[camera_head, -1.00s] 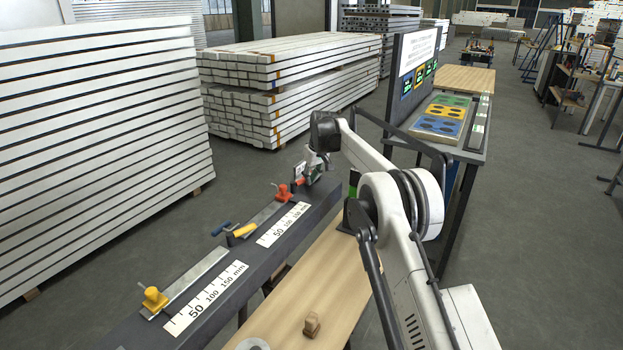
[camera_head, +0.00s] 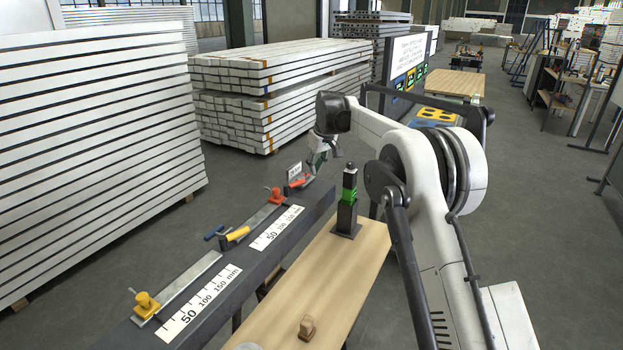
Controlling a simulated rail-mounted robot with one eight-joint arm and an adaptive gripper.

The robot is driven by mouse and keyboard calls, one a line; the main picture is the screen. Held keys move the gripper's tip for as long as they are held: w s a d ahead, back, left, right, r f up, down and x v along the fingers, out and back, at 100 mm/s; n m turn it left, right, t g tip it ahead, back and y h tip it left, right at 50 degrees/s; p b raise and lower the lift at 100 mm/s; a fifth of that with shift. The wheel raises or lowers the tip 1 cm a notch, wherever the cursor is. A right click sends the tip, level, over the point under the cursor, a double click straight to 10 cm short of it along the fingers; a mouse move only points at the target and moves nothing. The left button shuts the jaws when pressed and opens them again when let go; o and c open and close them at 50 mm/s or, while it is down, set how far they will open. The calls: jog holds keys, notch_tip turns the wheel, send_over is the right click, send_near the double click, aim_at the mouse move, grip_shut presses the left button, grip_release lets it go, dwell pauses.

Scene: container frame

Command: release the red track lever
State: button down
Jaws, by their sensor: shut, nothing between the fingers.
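A dark beam (camera_head: 205,325) runs diagonally from the lower left, with two metal tracks on top. My gripper (camera_head: 318,164) is above and slightly right of the red handle, pointing down, shut and empty. It appears apart from the handle, though contact is hard to judge at this size.
A black-and-green post (camera_head: 348,203) stands on the wooden table (camera_head: 330,270) right of the beam. A small wooden block (camera_head: 307,328) lies nearer. White stacked profiles (camera_head: 270,95) stand behind.

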jog(key=shift+v, duration=1.4)
jog(key=s+d+r+m+t, duration=0.1)
jog(key=s+d+r, duration=0.4)
jog(key=s, duration=0.3)
jog(key=s+d+r+m, duration=0.2)
jog(key=s+d+r, duration=0.25)
jog(key=s, duration=0.45)
jog(key=s+d+r+m+t, duration=0.1)
jog(key=s+d+r, duration=0.3)
jog(key=s+r, duration=0.3)
jog(key=s+d+f+m+t, duration=0.1)
jog(key=s+f, duration=0.3)
jog(key=s, duration=0.6)
jog(key=s+d+f+m+h, duration=0.1)
jog(key=s+d+f, duration=0.3)
jog(key=s, duration=0.7)
jog(key=s+d+f+m+t+h, duration=0.1)
jog(key=s+d+f, duration=0.2)
jog(key=s, duration=0.8)
notch_tip(320, 180, down, 3)
jog(key=shift+s+d+r+m+t, duration=0.1)
jog(key=shift+s+d+m+t, duration=0.2)
jog(key=shift+m, duration=0.1)
